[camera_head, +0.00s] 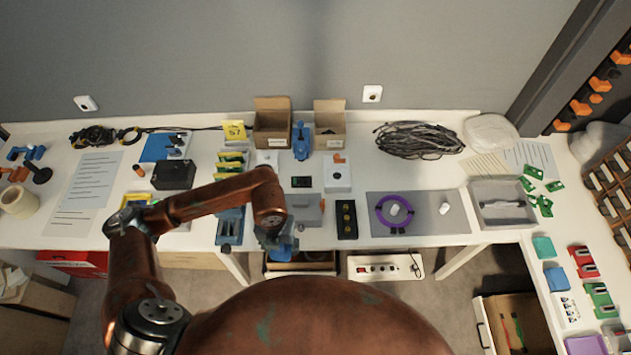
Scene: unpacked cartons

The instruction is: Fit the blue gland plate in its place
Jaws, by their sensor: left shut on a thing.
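My left arm comes in from the left, and its gripper (280,241) points down at the table's front edge, in front of a grey box (306,209). It is shut on a blue piece, which I take to be the blue gland plate (284,254). Only a small part of the plate shows below the gripper; the fingers and its exact tilt are hard to see. The grey box stands just behind and to the right of the gripper, partly hidden by the arm. I cannot tell where the plate's place is. My right gripper is not in view.
Right of the grey box stand a black block with yellow rings (346,219) and a grey mat (450,220) with a purple ring (393,211). Behind are a white box (337,175), open cartons (272,124) and a blue tool (302,141). A grey tray (503,215) is further right.

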